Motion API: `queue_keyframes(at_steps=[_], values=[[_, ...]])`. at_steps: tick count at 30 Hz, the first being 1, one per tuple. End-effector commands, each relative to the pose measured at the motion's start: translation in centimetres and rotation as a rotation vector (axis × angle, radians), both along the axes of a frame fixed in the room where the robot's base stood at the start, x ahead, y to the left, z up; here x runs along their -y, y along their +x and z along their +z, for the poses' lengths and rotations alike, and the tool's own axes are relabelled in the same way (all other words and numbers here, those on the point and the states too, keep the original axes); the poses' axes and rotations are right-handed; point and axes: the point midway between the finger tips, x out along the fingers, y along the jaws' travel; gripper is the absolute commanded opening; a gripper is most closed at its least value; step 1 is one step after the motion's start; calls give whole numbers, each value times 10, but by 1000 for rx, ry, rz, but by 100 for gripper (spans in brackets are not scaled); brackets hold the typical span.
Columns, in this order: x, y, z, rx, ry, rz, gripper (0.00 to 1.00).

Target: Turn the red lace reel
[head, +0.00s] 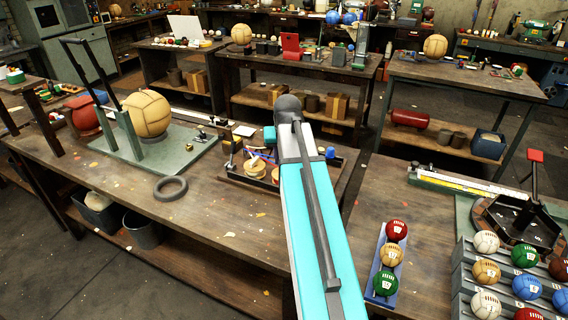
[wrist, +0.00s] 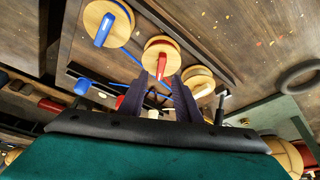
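The red lace reel (wrist: 160,47) is a round wooden spool with a red handle (wrist: 161,66) on its face, in the upper middle of the wrist view. My gripper (wrist: 159,77) is open, with its dark fingers apart on either side of the red handle in that view. I cannot tell whether they touch it. A blue-handled wooden reel (wrist: 104,24) is to its left and a pale-handled reel (wrist: 199,82) to its right. In the head view my arm hides the gripper and part of the reel tray (head: 232,176).
A dark ring (wrist: 300,75) lies on the bench, also in the head view (head: 171,188). A green stand (head: 165,160) with a tan ball (head: 147,113) is to the left. A ball rack (head: 462,275) is at the right. The bench front (head: 225,235) is clear.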

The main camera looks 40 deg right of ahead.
Motion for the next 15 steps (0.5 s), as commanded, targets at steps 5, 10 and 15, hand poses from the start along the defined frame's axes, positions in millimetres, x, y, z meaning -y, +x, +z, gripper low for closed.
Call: queue_keyframes(at_steps=[5, 10, 15], values=[[-4, -7, 17, 1, 0, 0, 30], [-7, -12, 34, 0, 0, 1, 30], [-11, -19, 50, 0, 0, 1, 30]])
